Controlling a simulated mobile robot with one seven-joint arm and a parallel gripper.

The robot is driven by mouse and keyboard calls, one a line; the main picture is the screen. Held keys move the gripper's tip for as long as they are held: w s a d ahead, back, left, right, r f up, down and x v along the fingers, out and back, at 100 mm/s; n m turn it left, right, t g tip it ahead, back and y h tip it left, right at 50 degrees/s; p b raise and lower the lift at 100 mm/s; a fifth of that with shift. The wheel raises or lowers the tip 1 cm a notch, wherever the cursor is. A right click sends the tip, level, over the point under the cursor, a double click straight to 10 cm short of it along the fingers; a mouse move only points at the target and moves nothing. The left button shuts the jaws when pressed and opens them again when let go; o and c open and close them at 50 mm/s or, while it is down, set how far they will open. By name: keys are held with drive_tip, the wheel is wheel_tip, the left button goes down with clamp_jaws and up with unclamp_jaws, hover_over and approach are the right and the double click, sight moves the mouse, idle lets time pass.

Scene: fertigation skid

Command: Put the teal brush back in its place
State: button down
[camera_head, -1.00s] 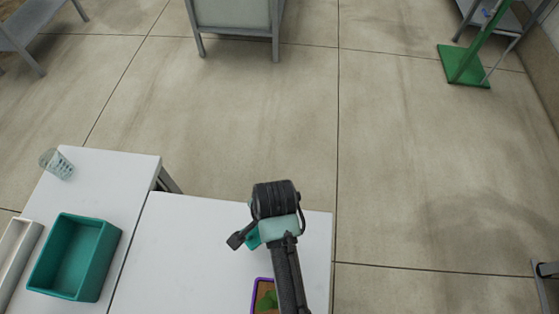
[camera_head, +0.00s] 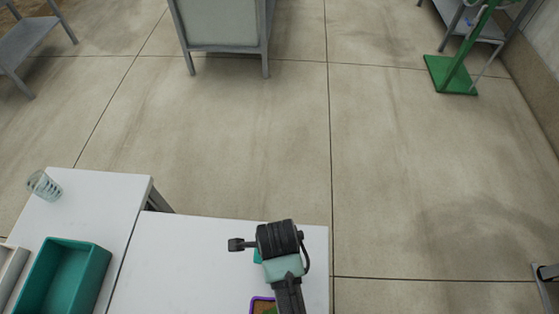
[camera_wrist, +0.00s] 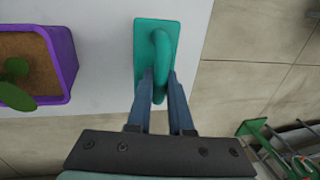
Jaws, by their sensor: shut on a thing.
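The teal brush (camera_wrist: 170,32) has a flat rectangular back and a raised, curved handle. In the wrist view my gripper (camera_wrist: 160,82) is shut on that handle, with one dark blue finger on each side. The brush appears over the white table, but I cannot tell how high it is. In the head view only a small teal bit of the brush (camera_head: 257,256) shows beside my wrist, which hides the rest and the fingers. I cannot single out the brush's place.
A purple planter with a green plant (camera_wrist: 62,50) stands left of the brush in the wrist view. A teal open bin (camera_head: 100,270) and a clear cup (camera_head: 45,186) are on the left table. The white table (camera_head: 190,260) is clear left of my arm.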

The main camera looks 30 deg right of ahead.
drive_tip(key=shift+f, duration=1.5)
drive_tip(key=shift+f, duration=0.15)
drive_tip(key=c, duration=0.8)
unclamp_jaws()
